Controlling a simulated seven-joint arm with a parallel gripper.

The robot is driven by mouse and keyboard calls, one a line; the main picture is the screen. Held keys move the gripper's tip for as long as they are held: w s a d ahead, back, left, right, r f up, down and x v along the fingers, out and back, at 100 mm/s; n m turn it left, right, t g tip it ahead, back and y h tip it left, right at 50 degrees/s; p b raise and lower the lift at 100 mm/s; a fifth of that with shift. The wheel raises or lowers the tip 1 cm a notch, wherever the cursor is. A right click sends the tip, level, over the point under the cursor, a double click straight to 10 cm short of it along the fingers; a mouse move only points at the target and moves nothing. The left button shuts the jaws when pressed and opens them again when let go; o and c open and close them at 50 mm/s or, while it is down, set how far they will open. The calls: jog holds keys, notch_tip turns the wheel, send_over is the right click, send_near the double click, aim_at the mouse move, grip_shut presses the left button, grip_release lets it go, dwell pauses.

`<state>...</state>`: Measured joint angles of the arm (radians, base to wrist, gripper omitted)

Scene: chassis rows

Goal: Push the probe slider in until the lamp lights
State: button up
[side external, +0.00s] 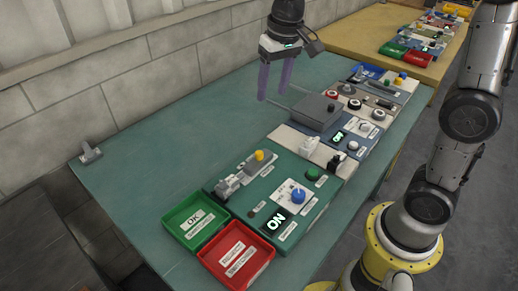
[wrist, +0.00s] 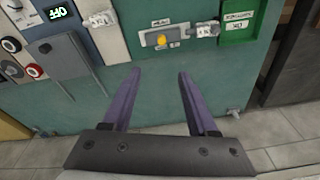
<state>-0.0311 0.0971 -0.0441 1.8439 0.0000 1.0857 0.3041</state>
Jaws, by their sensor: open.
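A grey slider unit with a yellow knob (side external: 259,155) sits at the back edge of the green chassis (side external: 232,192); it looks like the probe slider. A white labelled block is beside it, and the yellow knob also shows in the wrist view (wrist: 161,40). My gripper (side external: 274,99) is open and empty, its two purple fingers pointing down above the table behind the chassis row. In the wrist view my gripper (wrist: 159,74) has its fingertips apart, short of the slider. I cannot tell which part is the lamp, or whether it is lit.
The green chassis carries a blue knob (side external: 298,196), a green button (side external: 313,173) and a lit ON display (side external: 275,222). A green tray (side external: 171,219) and a red tray (side external: 237,281) stand left of it. A grey box (side external: 316,110) stands behind.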

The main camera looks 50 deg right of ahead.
jog(key=g, duration=0.2)
send_near(259, 152)
notch_tip(259, 152, down, 9)
jog(key=shift+s, duration=0.15)
dwell(0.4)
grip_shut()
jog(key=shift+a+r, duration=0.1)
dwell(1.1)
